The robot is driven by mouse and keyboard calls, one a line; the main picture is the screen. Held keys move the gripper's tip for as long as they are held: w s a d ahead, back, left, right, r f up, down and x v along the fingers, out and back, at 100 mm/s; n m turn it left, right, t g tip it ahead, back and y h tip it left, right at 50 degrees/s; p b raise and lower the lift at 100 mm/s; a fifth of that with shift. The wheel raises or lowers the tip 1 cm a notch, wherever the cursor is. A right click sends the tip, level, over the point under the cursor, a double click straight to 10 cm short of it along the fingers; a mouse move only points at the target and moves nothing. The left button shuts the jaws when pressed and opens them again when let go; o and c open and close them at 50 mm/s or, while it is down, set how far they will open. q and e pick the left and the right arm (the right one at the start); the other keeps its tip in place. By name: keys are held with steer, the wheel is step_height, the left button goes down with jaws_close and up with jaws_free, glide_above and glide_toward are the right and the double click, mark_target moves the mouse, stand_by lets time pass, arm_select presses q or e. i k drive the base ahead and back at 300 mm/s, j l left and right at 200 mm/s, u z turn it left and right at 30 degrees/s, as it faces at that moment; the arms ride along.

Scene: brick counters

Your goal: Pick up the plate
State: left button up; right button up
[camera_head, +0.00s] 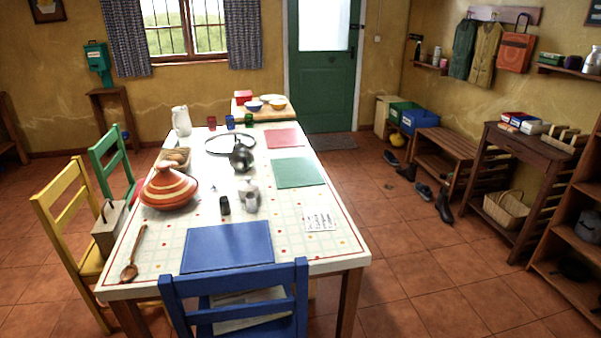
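A round, pale, dark-rimmed dish (222,146) that looks like a plate or tray lies flat near the far end of the long table (165,240). A dark metal pot (241,156) stands at its near right side and hides part of it; I cannot tell whether they touch. No other clear plate shows. Neither of my grippers is in view.
The table also holds a striped tagine (168,188), a white jug (181,121), a wooden spoon (133,254) and blue (227,246), green (298,172) and red (284,138) mats. Blue (240,300) and yellow (70,220) chairs stand close. Floor at right is mostly clear.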

mark_target(265, 96)
steer(key=i+l+z, duration=0.85)
steer(key=z, duration=0.15)
steer(key=i+l+z, duration=0.25)
steer(key=i, duration=0.25)
steer(key=i+l+z, duration=0.2)
steer(key=i, duration=0.3)
steer(key=i+j+u, duration=0.1)
steer(key=i+u, duration=0.7)
steer(key=i+l+u, duration=0.15)
steer(key=i+u, duration=0.2)
steer(key=i+j+u, duration=0.15)
steer(key=i+u, duration=0.2)
steer(key=i, duration=0.2)
steer(key=i+u, duration=0.35)
steer(key=i, duration=0.15)
steer(key=i+l+u, duration=0.15)
steer(key=i+u, duration=0.25)
steer(key=i+l+u, duration=0.35)
steer(key=i, duration=0.25)
steer(key=i+l+u, duration=0.35)
steer(key=i+l, duration=0.1)
